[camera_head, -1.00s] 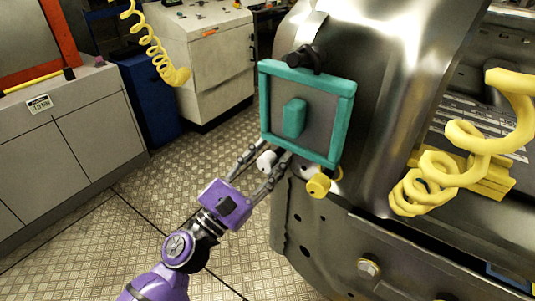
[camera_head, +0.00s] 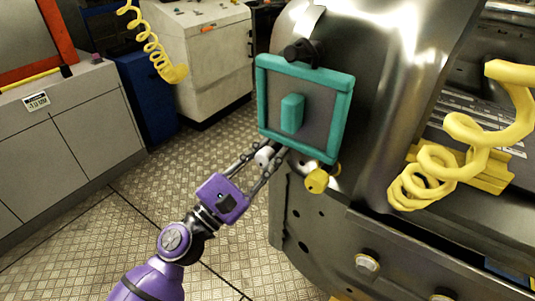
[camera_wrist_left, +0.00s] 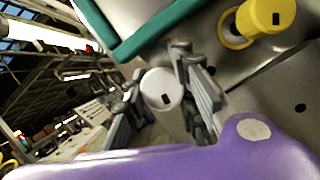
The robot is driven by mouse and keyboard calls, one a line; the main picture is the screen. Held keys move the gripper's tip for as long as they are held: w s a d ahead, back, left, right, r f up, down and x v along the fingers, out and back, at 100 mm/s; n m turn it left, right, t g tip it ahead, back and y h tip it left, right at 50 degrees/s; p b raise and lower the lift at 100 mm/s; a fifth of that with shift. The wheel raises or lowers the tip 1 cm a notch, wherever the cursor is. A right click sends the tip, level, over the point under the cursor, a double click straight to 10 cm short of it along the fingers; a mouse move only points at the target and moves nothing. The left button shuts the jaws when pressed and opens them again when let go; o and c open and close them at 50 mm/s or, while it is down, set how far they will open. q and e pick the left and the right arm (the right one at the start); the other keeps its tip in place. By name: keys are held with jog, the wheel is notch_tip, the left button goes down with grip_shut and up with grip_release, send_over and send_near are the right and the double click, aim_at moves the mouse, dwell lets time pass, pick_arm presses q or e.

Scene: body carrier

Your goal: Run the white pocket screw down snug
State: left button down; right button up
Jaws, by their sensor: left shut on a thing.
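The white pocket screw (camera_head: 265,156) has a round head with a dark slot and sits just below the lower left edge of a teal-framed panel (camera_head: 346,110). It also shows in the left wrist view (camera_wrist_left: 162,90). My left gripper (camera_head: 267,162) reaches up from below, its two grey fingers shut on the screw head from either side. It also shows in the left wrist view (camera_wrist_left: 160,98). The screw's shank is hidden, so I cannot tell how deep it sits. My right gripper is in neither view.
A yellow knob (camera_head: 316,180) sits close to the right of the white screw. A black knob (camera_head: 300,52) is above the panel. A metal body (camera_head: 375,140) fills the right side, with a yellow coiled hose (camera_head: 455,165). Floor is open at lower left.

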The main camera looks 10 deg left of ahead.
pick_arm(q)
jog(key=m, duration=0.1)
jog(key=m+g+h, duration=0.1)
jog(key=m, duration=0.1)
jog(key=shift+a+r, duration=0.15)
jog(key=shift+r, duration=0.1)
jog(key=shift+r+m+g+h, duration=0.15)
jog(key=shift+m+g+h, duration=0.35)
jog(key=shift+m, duration=0.9)
jog(key=shift+w+r, duration=0.1)
jog(key=c, duration=1.5)
grip_release()
jog(key=shift+f, duration=0.2)
jog(key=shift+s+f, duration=0.15)
jog(key=shift+s, duration=0.1)
jog(key=v, duration=1.1)
jog(key=shift+s+a+r, duration=0.25)
jog(key=shift+a+r, duration=0.05)
